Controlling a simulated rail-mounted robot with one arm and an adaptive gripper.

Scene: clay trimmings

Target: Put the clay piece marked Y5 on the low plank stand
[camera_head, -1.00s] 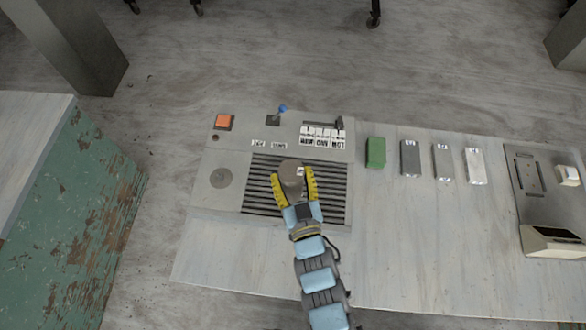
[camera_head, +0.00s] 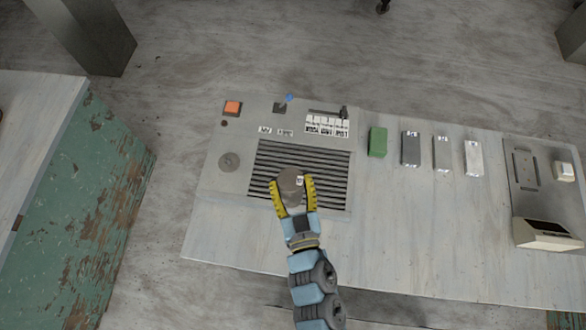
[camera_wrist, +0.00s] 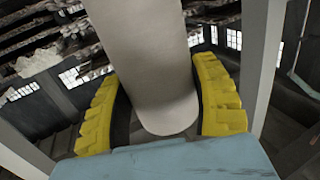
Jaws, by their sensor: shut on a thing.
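My gripper (camera_head: 293,196) has yellow ridged fingers and is shut on a grey-brown clay piece (camera_head: 290,180). In the wrist view the clay piece (camera_wrist: 158,70) is a pale, rounded column between both fingers (camera_wrist: 165,108). I cannot make out a low plank stand for certain.
The control panel holds a slatted grille (camera_head: 265,160), an orange button (camera_head: 232,107) and a blue-tipped lever (camera_head: 289,98). To the right stand a green block (camera_head: 377,142), several grey blocks (camera_head: 411,149) and a device (camera_head: 545,234). A peeling green cabinet (camera_head: 80,190) is at left.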

